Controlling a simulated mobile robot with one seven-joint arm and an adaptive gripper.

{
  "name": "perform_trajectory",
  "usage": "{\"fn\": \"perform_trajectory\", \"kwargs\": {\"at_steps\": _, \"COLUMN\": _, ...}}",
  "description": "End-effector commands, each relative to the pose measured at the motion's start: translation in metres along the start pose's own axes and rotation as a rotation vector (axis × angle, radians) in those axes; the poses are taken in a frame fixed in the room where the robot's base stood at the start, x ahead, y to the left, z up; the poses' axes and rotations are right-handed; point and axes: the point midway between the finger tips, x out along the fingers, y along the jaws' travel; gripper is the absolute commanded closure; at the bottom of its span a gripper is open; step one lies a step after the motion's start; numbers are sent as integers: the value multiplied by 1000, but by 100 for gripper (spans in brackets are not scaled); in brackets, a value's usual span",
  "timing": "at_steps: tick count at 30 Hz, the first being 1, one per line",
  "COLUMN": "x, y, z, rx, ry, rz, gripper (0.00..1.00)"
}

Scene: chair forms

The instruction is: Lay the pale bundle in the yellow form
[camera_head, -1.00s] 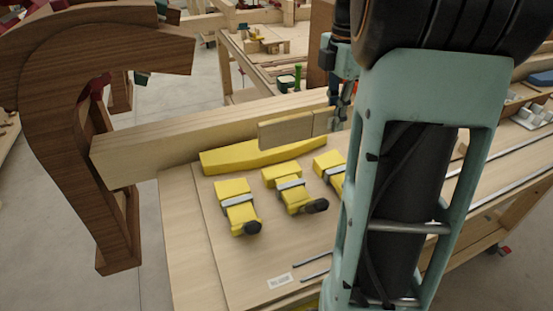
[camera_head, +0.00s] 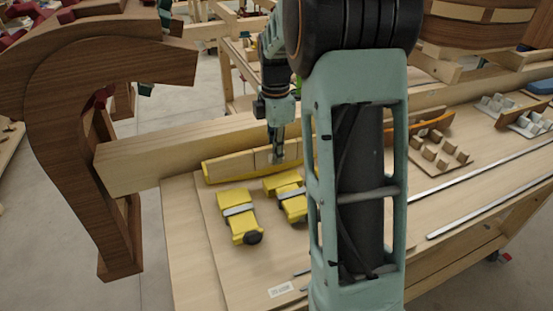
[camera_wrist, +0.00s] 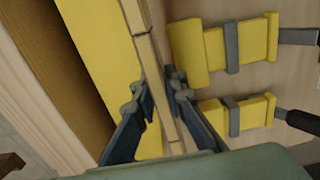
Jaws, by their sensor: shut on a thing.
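The pale bundle (camera_head: 232,164) is a long, thin stack of light wood strips. My gripper (camera_head: 277,157) is shut on it. In the wrist view, the gripper's dark fingers (camera_wrist: 156,97) pinch the bundle (camera_wrist: 147,58) from both sides. The yellow form (camera_head: 226,178) is a long block on the table, also at the left in the wrist view (camera_wrist: 100,70). The bundle lies lengthwise along the form, at its edge in the wrist view. I cannot tell whether they touch. My arm hides the form's right end.
Yellow clamps (camera_head: 238,212) with grey bands and dark handles lie in front of the form. A long wooden beam (camera_head: 170,150) stands behind it. A large brown curved frame (camera_head: 60,130) is at the left. An orange form (camera_head: 436,124) and block tray (camera_head: 440,152) are at the right.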

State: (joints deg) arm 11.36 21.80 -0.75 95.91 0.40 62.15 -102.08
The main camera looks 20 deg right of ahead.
Motion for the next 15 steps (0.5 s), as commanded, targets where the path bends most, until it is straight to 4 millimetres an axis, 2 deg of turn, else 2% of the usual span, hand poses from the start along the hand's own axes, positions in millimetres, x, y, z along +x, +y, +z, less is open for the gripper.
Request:
{"fn": "perform_trajectory", "kwargs": {"at_steps": 1, "x": 10, "y": -2, "z": 1, "rx": 2, "ry": 0, "rz": -6, "gripper": 100}}
{"fn": "perform_trajectory", "kwargs": {"at_steps": 5, "x": 22, "y": -2, "z": 2, "rx": 2, "ry": 0, "rz": -3, "gripper": 100}}
{"fn": "perform_trajectory", "kwargs": {"at_steps": 15, "x": 26, "y": -2, "z": 2, "rx": 2, "ry": -1, "rz": -2, "gripper": 100}}
